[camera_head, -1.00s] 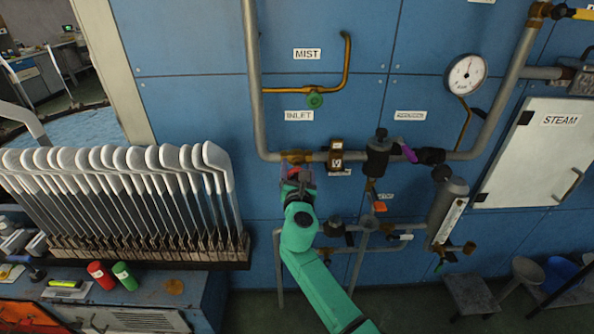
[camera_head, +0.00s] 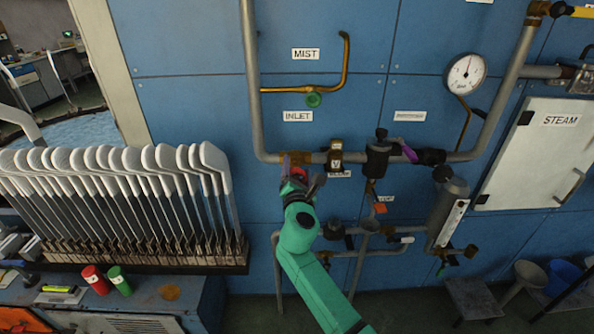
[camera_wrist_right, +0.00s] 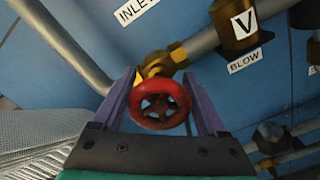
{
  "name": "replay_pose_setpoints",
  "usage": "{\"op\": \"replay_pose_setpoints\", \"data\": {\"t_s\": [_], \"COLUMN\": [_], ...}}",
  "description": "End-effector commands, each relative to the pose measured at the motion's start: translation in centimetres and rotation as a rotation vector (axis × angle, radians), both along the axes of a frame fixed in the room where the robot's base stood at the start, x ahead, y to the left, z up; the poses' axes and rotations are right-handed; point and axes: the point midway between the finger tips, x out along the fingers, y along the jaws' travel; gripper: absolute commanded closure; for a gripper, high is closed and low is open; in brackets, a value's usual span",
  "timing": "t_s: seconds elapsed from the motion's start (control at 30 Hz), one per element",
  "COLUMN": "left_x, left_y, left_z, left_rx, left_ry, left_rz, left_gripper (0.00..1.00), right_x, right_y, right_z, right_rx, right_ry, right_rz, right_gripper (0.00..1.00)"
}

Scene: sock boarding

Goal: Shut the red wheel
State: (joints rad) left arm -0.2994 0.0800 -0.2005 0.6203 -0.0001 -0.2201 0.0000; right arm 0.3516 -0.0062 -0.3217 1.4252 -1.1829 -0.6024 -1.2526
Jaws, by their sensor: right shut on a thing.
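The red wheel (camera_wrist_right: 160,103) sits on a brass valve (camera_wrist_right: 160,65) on the grey pipe below the INLET label. In the right wrist view it lies between the two purple fingers of my right gripper (camera_wrist_right: 160,100), which is shut on it. In the head view only a small patch of the red wheel (camera_head: 300,172) shows, the rest hidden by my right gripper (camera_head: 298,170). My green right arm reaches up to it from below. My left gripper is not in view.
A rack of white-topped sock boards (camera_head: 120,160) stands close to the left. To the right are the BLOW valve (camera_wrist_right: 238,25), a dark fitting (camera_head: 377,155), a gauge (camera_head: 465,73) and a STEAM cabinet (camera_head: 530,155). A green wheel (camera_head: 313,100) is above.

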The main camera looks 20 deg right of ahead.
Motion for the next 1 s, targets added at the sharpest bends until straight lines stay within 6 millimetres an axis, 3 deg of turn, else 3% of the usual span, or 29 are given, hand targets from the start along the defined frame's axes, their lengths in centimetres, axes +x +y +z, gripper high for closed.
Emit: {"op": "replay_pose_setpoints", "data": {"t_s": [0.13,0.17,0.2,0.57,0.77,1.0], "left_x": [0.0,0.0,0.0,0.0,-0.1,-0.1], "left_y": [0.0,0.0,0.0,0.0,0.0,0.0], "left_z": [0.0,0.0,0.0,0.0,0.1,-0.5], "left_rx": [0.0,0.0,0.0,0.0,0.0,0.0], "left_ry": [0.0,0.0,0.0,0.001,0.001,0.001], "left_rz": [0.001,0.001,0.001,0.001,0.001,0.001], "left_gripper": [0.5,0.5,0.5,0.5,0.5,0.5], "right_x": [0.0,0.0,0.0,-0.8,-4.5,-10.3], "right_y": [0.0,0.0,0.0,0.3,1.2,2.7], "right_z": [-0.2,-0.2,-0.2,-0.2,-0.3,-0.4], "right_rx": [0.0,0.0,0.0,-0.002,-0.001,0.0], "right_ry": [0.004,0.004,0.004,0.003,0.004,0.005], "right_rz": [0.0,0.0,0.0,0.002,0.002,0.002], "right_gripper": [0.8,0.17,0.02,0.0,0.0,0.0]}}
